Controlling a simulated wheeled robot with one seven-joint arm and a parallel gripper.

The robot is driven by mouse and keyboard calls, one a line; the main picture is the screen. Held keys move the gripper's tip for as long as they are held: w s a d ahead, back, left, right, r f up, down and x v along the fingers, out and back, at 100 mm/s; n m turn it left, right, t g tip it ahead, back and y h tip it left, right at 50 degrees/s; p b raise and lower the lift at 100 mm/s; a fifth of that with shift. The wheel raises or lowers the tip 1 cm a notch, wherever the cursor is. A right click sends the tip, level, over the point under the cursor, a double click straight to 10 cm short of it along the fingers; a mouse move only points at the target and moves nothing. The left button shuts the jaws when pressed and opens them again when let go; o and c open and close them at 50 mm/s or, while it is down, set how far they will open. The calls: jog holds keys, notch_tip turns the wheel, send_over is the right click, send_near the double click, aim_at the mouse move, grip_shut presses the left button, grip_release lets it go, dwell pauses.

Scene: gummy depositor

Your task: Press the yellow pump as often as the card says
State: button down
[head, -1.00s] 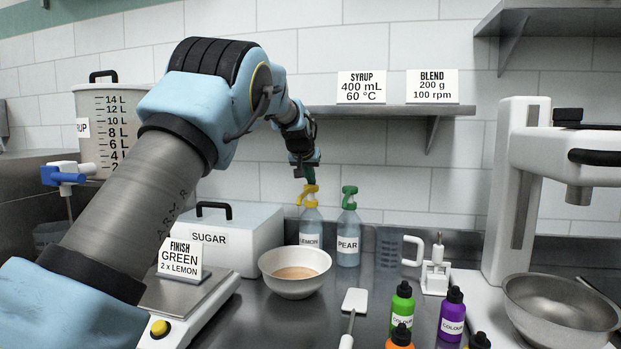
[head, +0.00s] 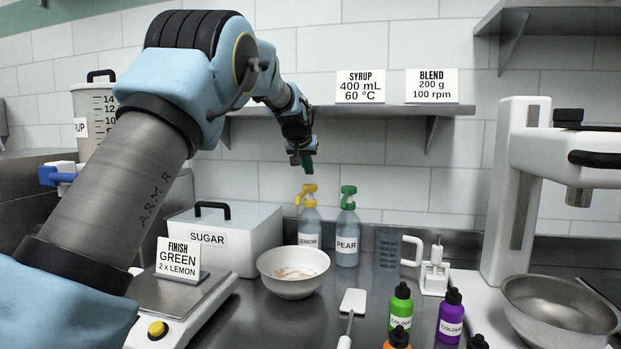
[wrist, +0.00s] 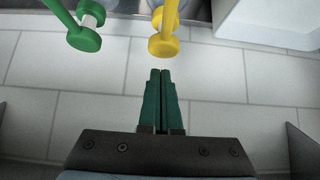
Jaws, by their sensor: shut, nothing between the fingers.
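The yellow pump (head: 307,194) tops the clear bottle labelled LEMON (head: 309,228), which stands upright at the back of the counter. My gripper (head: 307,170) is shut and empty, with green fingertips, a little above the yellow pump and apart from it. In the wrist view the fingers (wrist: 160,75) point towards the yellow pump (wrist: 163,45), with a gap between. The card (head: 179,261) reads FINISH GREEN, 2 x LEMON. A white bowl (head: 292,287) with pale, streaked contents stands in front of the lemon bottle.
The PEAR bottle (head: 347,233) with a green pump (head: 348,194) stands just right of the lemon bottle. A white SUGAR box (head: 240,245) is at its left. A shelf (head: 375,110) with two cards is above. Colour bottles (head: 400,307) stand front right.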

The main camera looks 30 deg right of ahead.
jog(key=b+v, duration=0.2)
jog(key=v, duration=0.6)
dwell(2.3)
jog(key=shift+w+r+b, duration=0.1)
jog(key=shift+r+b, duration=0.45)
jog(key=shift+r, duration=0.7)
jog(key=p, duration=0.4)
send_over(309, 186)
notch_tip(309, 186, down, 7)
jog(key=shift+f, duration=0.2)
notch_tip(309, 186, down, 2)
jog(key=shift+f, duration=0.85)
